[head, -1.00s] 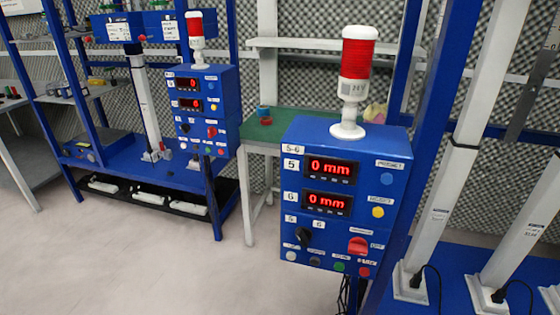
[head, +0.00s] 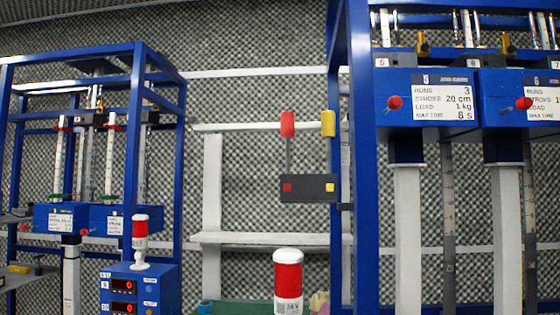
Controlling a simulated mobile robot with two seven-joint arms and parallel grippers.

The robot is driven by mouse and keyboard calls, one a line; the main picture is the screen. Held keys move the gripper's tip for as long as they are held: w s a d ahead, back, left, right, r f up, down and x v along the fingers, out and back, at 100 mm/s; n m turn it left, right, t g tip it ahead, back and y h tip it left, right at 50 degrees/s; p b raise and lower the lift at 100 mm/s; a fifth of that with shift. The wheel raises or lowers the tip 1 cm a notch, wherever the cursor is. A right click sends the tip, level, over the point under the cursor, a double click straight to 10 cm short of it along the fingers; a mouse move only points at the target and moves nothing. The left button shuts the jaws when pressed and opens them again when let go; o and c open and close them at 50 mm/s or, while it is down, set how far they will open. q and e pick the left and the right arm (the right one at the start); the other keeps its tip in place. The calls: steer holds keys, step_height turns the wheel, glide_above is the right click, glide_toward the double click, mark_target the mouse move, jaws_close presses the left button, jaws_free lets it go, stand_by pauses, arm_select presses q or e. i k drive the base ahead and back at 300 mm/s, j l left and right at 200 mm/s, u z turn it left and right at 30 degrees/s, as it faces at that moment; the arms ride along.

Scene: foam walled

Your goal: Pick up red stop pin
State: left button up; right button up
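Several red parts show, and I cannot tell for sure which is the red stop pin. A red cylinder (head: 288,124) sits in front of a white rail, above a dark block (head: 308,188) marked with a red and a yellow square. A yellow cylinder (head: 328,123) is to its right. A red-knobbed pin (head: 394,102) sticks out of the blue box of station 5. Another red-knobbed pin (head: 523,104) is on the blue box to its right. Neither of my grippers is in view.
Blue frames (head: 362,150) rise at right and left. A white shelf (head: 265,239) and green table top (head: 228,307) lie between them. Patterned foam covers the wall.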

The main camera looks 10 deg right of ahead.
mark_target(287, 118)
steer(key=i+j+z, duration=0.3)
steer(key=j+z, duration=0.2)
steer(key=i+j+z, duration=0.15)
steer(key=j+z, duration=0.35)
steer(key=j, duration=0.15)
steer(key=i+j+z, duration=0.1)
steer(key=j+z, duration=0.4)
steer(key=j, duration=0.2)
steer(key=k+j+z, duration=0.1)
steer(key=j+z, duration=0.4)
steer(key=j, duration=0.15)
